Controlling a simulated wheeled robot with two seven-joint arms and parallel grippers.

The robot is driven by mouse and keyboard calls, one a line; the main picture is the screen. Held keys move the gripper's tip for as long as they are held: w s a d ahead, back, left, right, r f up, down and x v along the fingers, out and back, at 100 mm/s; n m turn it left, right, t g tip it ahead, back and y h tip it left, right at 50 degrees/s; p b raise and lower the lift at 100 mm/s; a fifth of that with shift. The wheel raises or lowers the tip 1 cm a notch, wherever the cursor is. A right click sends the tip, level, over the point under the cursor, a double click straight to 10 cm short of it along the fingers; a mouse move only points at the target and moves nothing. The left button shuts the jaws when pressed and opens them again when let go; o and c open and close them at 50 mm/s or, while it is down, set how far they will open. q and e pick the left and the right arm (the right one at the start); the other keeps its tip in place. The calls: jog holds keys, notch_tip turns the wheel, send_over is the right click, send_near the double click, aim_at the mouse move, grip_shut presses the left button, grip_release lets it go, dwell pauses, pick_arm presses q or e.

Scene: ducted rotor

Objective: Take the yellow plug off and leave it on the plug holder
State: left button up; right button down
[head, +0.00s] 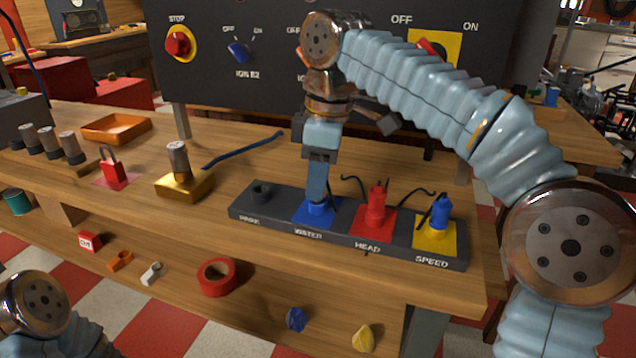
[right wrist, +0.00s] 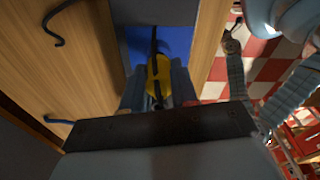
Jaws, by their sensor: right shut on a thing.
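My right gripper (head: 317,200) points straight down over the blue square (head: 312,214) of the dark plug strip (head: 290,221). Its fingers are shut on the yellow plug (right wrist: 158,75), which shows between them in the right wrist view over the blue base (right wrist: 178,45). The fingers hide the plug in the head view; I cannot tell whether it is still seated. The black PARK holder (head: 262,190) at the strip's left end is empty. My left gripper is out of view; only part of its arm shows at the lower left.
A red plug (head: 376,204) stands on the red HEAD square, and a blue plug (head: 440,210) on the yellow SPEED square, both with dark leads. A gold block (head: 184,188) stands left of the strip. A dark switch panel (head: 230,85) rises behind.

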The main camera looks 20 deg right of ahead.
notch_tip(320, 180, up, 3)
jog(key=shift+f+p, duration=0.15)
jog(key=shift+p, duration=0.25)
jog(key=s+a+r, duration=0.4)
jog(key=s+r, duration=0.5)
jog(key=s, duration=0.4)
jog(key=shift+s+a+p, duration=0.15)
jog(key=shift+s+p, duration=0.05)
jog(key=shift+p, duration=0.25)
jog(key=shift+r, duration=0.1)
jog(key=w+a+f, duration=0.1)
jog(key=w+f, duration=0.2)
jog(key=w, duration=0.3)
jog(key=w+a+f+b, duration=0.1)
jog(key=w+a+f, duration=0.1)
jog(key=w, duration=0.4)
jog(key=w+a+f+b, duration=0.1)
jog(key=w+f, duration=0.3)
jog(key=w, duration=0.3)
jog(key=shift+w+a+f, duration=0.1)
jog(key=shift+a+f, duration=0.1)
jog(key=shift+f, duration=0.15)
jog(key=shift+f+b, duration=0.4)
jog(key=shift+f, duration=0.1)
jog(key=shift+r+p, duration=0.1)
jog(key=shift+p, duration=0.3)
